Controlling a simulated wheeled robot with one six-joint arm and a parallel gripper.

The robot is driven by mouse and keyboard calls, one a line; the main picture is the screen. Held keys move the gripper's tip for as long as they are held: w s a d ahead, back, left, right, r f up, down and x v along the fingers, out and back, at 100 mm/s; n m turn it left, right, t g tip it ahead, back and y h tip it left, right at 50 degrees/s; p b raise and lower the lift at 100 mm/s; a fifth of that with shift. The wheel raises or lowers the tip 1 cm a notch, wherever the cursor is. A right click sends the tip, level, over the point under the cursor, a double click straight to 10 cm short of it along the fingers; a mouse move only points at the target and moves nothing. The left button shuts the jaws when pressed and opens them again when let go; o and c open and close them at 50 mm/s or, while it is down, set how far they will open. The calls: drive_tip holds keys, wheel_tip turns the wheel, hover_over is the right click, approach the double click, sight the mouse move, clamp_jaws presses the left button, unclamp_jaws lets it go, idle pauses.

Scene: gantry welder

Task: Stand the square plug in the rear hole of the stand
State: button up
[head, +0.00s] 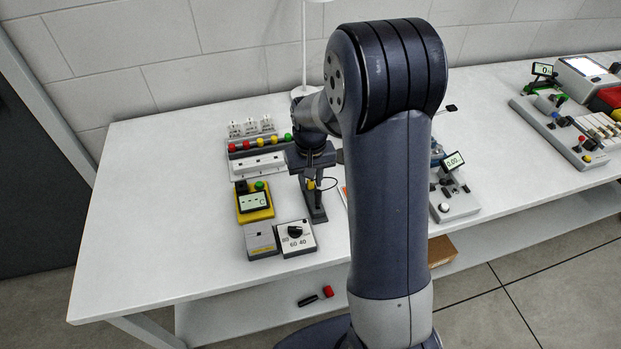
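My gripper (311,178) points down over a narrow dark grey stand (319,214) on the bench, left of my upright arm link. A small yellow piece (310,185) shows at the fingertips, above or in the stand. It may be the square plug, but its shape is too small to make out. A thin black cable loops out to its right. I cannot tell whether the fingers are closed on it. The stand's rear part and its holes are hidden or too small to see.
Behind are a row of coloured knobs (260,143), white sockets (250,127) and a white strip (258,165). Left of the stand are a yellow meter (254,202), a grey box (261,241) and a dial box (295,238). The bench's left side is clear.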

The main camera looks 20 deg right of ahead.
drive_tip(key=shift+o, duration=1.2)
drive_tip(key=shift+r, duration=0.1)
wheel_tip(320, 180, up, 11)
drive_tip(key=shift+f, duration=0.2)
wheel_tip(320, 180, down, 11)
drive_tip(key=shift+r, duration=0.4)
drive_tip(key=shift+r+p, duration=0.15)
drive_tip(key=shift+p, duration=0.2)
